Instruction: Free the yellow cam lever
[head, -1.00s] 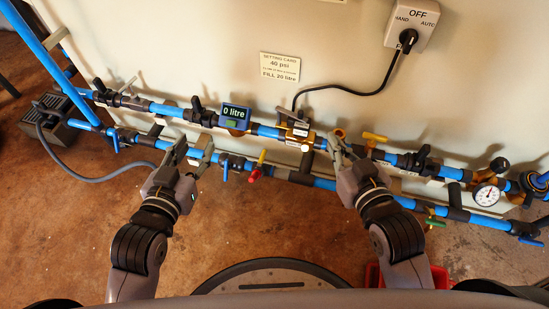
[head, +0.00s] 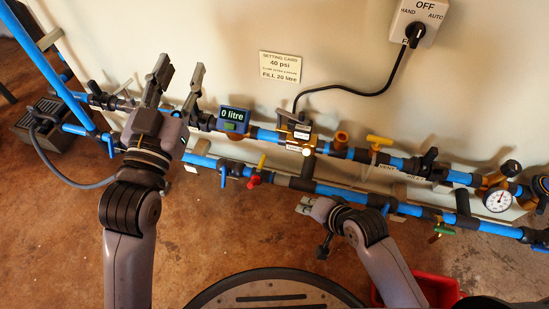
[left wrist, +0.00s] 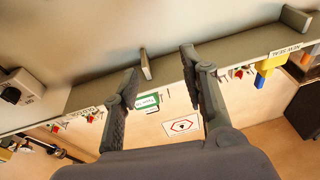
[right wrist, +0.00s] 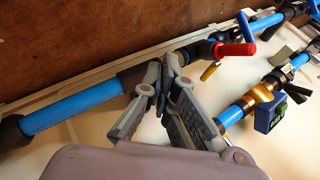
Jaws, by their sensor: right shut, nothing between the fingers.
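A small yellow lever (head: 262,160) stands beside a red handle (head: 254,179) on the lower blue pipe run in the head view. In the right wrist view the yellow lever (right wrist: 209,72) shows next to the red handle (right wrist: 236,49). My right gripper (head: 303,205) is shut and empty, in front of the lower pipe and to the right of the lever. In its wrist view its fingertips (right wrist: 165,68) meet left of the lever, apart from it. My left gripper (head: 180,78) is open, raised before the wall; nothing is between its fingers (left wrist: 160,62).
A yellow T-handle (head: 379,140) sits on the upper pipe. A blue 0-litre meter (head: 233,119), a gauge (head: 499,201) and a black cable (head: 345,88) crowd the wall. A shelf (left wrist: 95,88) labelled OLD SEAL and NEW SEAL crosses the left wrist view. A red bin (head: 435,285) stands low.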

